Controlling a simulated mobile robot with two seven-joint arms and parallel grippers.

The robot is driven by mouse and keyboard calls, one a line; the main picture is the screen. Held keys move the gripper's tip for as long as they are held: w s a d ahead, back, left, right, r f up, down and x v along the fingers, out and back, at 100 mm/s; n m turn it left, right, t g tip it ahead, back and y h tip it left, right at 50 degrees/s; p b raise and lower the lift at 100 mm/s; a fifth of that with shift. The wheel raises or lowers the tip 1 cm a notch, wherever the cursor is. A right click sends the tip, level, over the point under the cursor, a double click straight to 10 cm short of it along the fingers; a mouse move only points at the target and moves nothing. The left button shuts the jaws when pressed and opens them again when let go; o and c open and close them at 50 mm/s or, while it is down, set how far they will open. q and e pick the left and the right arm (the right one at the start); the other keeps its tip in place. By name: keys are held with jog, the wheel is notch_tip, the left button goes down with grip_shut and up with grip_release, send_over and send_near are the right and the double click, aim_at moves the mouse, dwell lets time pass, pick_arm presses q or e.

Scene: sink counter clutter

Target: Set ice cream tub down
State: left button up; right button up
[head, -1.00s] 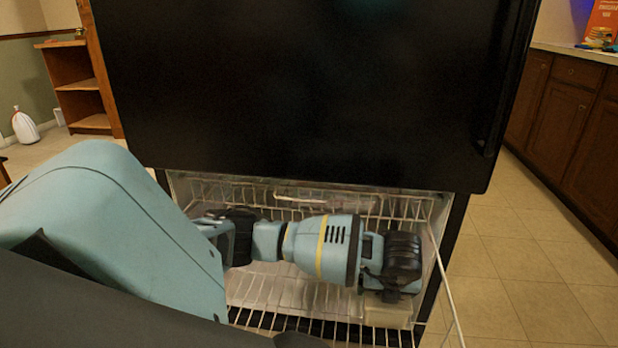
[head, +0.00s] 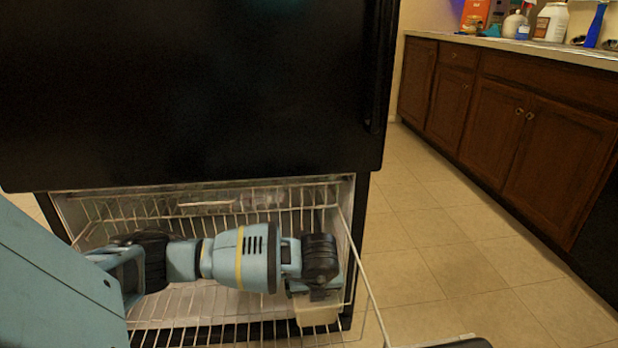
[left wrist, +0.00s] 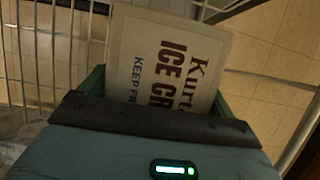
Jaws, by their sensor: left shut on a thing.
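The ice cream tub (head: 318,312) is a pale box low at the right end of the freezer's wire basket. It is mostly hidden under my left gripper (head: 318,292). In the left wrist view the tub (left wrist: 170,62) shows a cream face with brown "ICE CREAM" lettering, partly cut off by the gripper. My left gripper (left wrist: 155,100) is shut on it. I cannot tell whether the tub touches the basket floor. My right gripper is not clearly in view.
The wire basket (head: 175,310) is pulled out below the black fridge door (head: 190,100), with its side rail (head: 372,290) close to the tub. Tiled floor (head: 450,260) is clear to the right. Brown cabinets (head: 530,140) carry a cluttered counter at the far right.

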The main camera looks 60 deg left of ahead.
pick_arm(q)
jog(key=shift+f+b, duration=1.15)
jog(key=shift+f, duration=1.95)
jog(key=o, duration=1.1)
jog(key=p+v, duration=0.5)
jog(key=v, duration=0.7)
jog(key=shift+r, duration=0.1)
